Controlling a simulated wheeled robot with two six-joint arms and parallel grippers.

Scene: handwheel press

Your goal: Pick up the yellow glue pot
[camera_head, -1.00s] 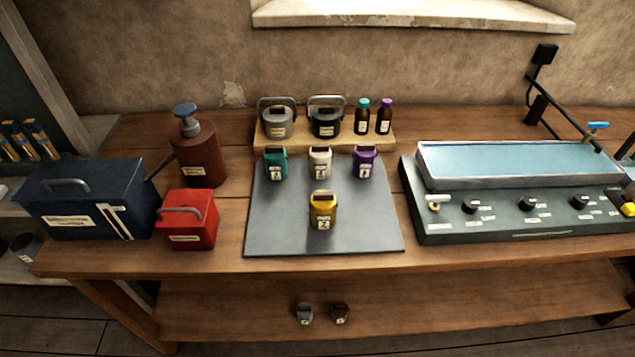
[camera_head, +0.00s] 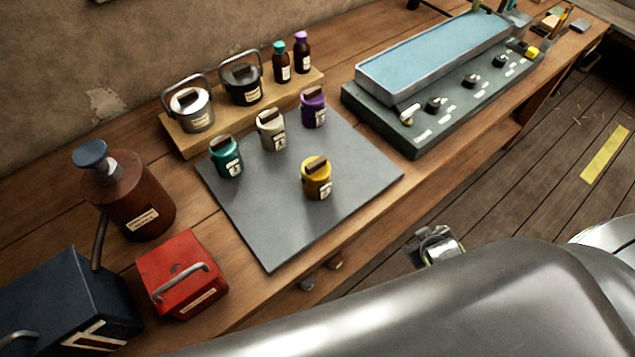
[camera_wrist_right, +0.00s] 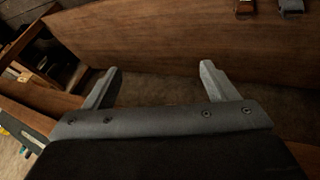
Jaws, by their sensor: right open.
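The yellow glue pot (camera_head: 316,178) stands upright on the grey mat (camera_head: 270,225), near its right side in the head view. It has a dark block on its lid and a white label on its side. My right gripper (camera_wrist_right: 160,68) is open and empty in the right wrist view, its two grey fingers apart. It is away from the pot, which does not show in that view. A metallic arm of mine fills the lower right of the head view, below the table's front edge. My left gripper is not in view.
Green (camera_head: 226,157), cream (camera_head: 271,130) and purple (camera_head: 314,108) pots stand behind the yellow one. A wooden riser (camera_head: 196,143) holds kettles and bottles. A red box (camera_head: 182,273) is at left, a control panel (camera_head: 415,128) at right. The mat's front is clear.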

